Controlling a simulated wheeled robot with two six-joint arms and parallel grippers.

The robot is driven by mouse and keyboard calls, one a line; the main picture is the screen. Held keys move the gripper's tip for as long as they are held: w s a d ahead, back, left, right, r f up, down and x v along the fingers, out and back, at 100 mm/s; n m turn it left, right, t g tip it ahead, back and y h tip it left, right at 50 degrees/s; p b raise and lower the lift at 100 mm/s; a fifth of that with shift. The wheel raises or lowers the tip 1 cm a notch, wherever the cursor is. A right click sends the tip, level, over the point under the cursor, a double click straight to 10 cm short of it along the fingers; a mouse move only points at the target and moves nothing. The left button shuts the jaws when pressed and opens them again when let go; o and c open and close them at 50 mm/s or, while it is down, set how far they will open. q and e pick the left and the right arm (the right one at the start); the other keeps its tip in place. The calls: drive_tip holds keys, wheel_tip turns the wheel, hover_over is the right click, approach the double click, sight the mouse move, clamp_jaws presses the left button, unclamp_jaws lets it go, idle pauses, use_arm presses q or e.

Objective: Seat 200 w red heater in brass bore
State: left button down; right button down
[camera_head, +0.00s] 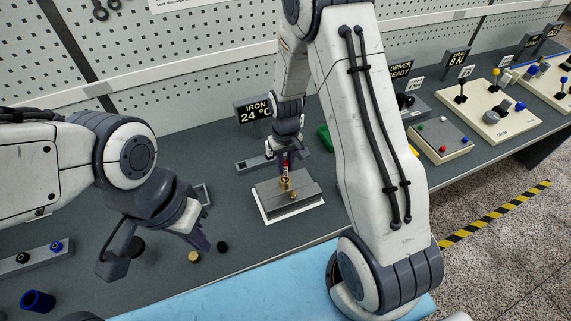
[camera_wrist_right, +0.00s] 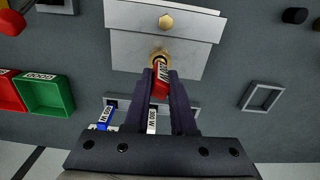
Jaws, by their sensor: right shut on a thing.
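My right gripper (camera_wrist_right: 162,88) is shut on the red heater (camera_wrist_right: 160,80), which shows a white label between the two dark fingers. The heater's far end meets the brass bore (camera_wrist_right: 160,55) at the block's face; how deep it sits is hidden. In the head view the red heater (camera_head: 285,160) stands above the brass bore (camera_head: 286,184) on the grey block (camera_head: 265,190). My left gripper (camera_head: 193,237) hangs over the bench at left, away from the block; its finger gap is unclear.
A blue heater (camera_wrist_right: 104,118) and a white-labelled heater (camera_wrist_right: 152,122) lie below the block in the wrist view. A brass fitting (camera_wrist_right: 166,21) is on the block. Green (camera_wrist_right: 45,93) and red (camera_wrist_right: 8,90) bins stand left. Several small cylinders lie near my left gripper.

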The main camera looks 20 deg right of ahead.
drive_tip(key=shift+f+b, duration=0.45)
drive_tip(key=shift+f, duration=0.2)
idle(0.7)
drive_tip(key=c, duration=0.7)
unclamp_jaws()
wheel_tip(320, 180, up, 9)
drive_tip(key=shift+r+b, duration=0.1)
drive_tip(key=shift+b, duration=0.95)
drive_tip(key=shift+r, duration=0.65)
